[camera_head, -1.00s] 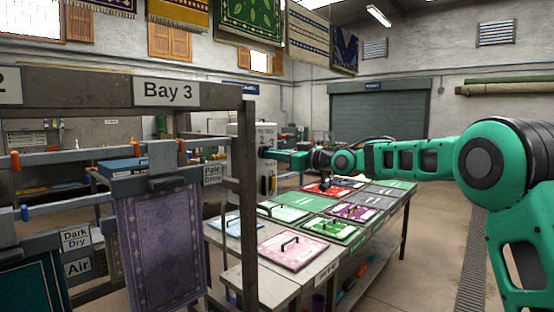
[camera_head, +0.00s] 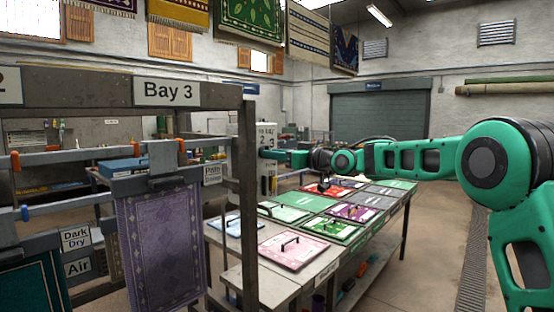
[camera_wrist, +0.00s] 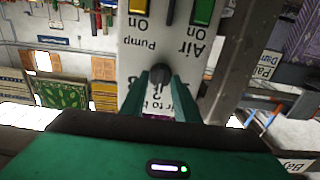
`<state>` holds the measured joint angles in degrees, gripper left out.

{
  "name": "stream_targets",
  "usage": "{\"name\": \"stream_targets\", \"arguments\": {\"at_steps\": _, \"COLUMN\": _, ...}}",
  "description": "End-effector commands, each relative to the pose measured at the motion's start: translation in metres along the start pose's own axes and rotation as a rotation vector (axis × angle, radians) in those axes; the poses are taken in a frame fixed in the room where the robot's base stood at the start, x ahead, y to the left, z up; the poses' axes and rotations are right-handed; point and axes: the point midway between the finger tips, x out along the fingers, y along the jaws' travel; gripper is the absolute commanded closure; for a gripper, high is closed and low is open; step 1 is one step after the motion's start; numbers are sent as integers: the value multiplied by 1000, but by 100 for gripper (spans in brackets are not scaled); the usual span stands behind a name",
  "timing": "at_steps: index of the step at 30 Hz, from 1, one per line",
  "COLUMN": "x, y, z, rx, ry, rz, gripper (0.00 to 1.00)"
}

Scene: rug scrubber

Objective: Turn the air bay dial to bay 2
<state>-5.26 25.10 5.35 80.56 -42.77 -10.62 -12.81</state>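The air bay dial (camera_wrist: 160,74) is a small dark knob on a white panel (camera_wrist: 137,60), seen upside down in the wrist view. Lettering about air and bay, with a 2, shows beside it. My gripper (camera_wrist: 161,80) has its two green fingers on either side of the knob, with the tips appearing to press against it. The exact dial setting is hidden by the fingers.
Yellow and green switches (camera_wrist: 203,12) sit on the panel near the dial. A metal rack post (camera_head: 247,200) marked Bay 3 stands close in front of the panel. A table with handled rug samples (camera_head: 290,250) lies below my arm.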

Motion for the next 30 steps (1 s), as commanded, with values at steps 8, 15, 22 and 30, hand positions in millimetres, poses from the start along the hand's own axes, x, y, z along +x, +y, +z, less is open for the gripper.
{"name": "stream_targets", "arguments": {"at_steps": 8, "x": -6, "y": 0, "z": 0, "rx": 0, "ry": -1, "rz": 0, "gripper": 72}}
{"name": "stream_targets", "arguments": {"at_steps": 15, "x": -45, "y": 1, "z": 1, "rx": 0, "ry": -3, "rz": 2, "gripper": 72}}
{"name": "stream_targets", "arguments": {"at_steps": 22, "x": -85, "y": 1, "z": 1, "rx": 1, "ry": -1, "rz": 2, "gripper": 72}}
{"name": "stream_targets", "arguments": {"at_steps": 30, "x": -107, "y": 1, "z": 2, "rx": 1, "ry": -2, "rz": 1, "gripper": 72}}
